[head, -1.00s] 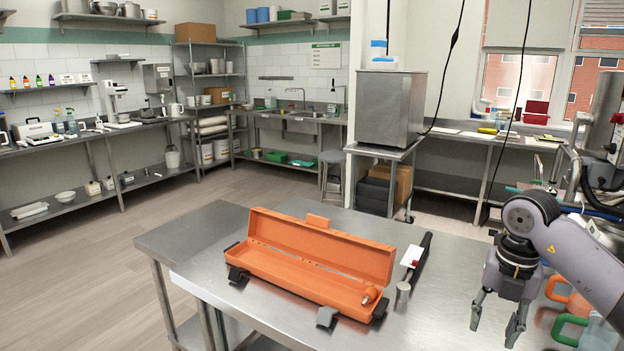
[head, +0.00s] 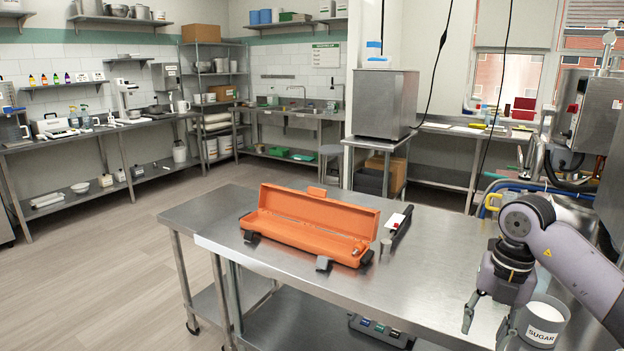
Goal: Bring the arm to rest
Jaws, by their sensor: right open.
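My right gripper (head: 485,328) is at the lower right in the head view, pointing down, with its two fingers spread and nothing between them. It is over or in front of the right part of the steel table (head: 432,262), beside a white tub labelled SUGAR (head: 546,322). I cannot tell whether the gripper touches the tub. My left gripper is not in view.
An open orange case (head: 300,238) lies on the table, with a small metal cylinder (head: 385,246) and a black-handled tool (head: 400,224) to its right. Machinery (head: 590,115) stands at the right edge. Bare tabletop separates the case from my right gripper.

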